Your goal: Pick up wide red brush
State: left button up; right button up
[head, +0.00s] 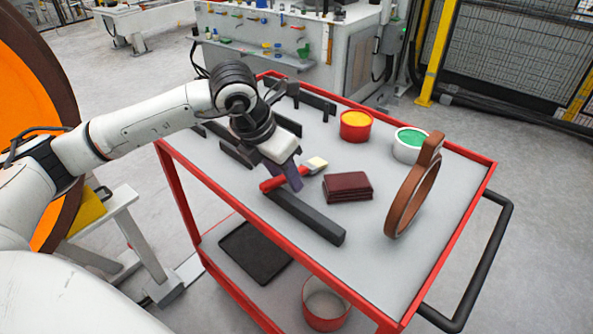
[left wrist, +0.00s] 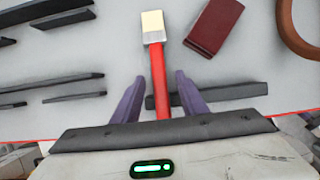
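The wide red brush (left wrist: 160,75) has a red handle, a metal ferrule and pale bristles. In the left wrist view its handle runs between the two purple fingers of my left gripper (left wrist: 158,92), with a gap on each side. The bristles point away from the gripper. In the head view the brush (head: 312,166) is at the middle of the cart top, and my left gripper (head: 284,177) is over its handle from above. The finger hides part of the handle. I cannot tell the exact height between them. My right gripper is not in view.
The red-framed cart (head: 417,266) carries a dark red block (head: 348,187), black bars (head: 308,218), a red can with yellow content (head: 355,126), a white can with green content (head: 410,144) and a brown ring (head: 411,194). The cart's front right top is clear.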

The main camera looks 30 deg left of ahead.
pick_arm(q)
jog(key=shift+w+f, duration=0.2)
jog(key=shift+f, duration=0.3)
grip_shut()
jog(key=shift+r, duration=0.1)
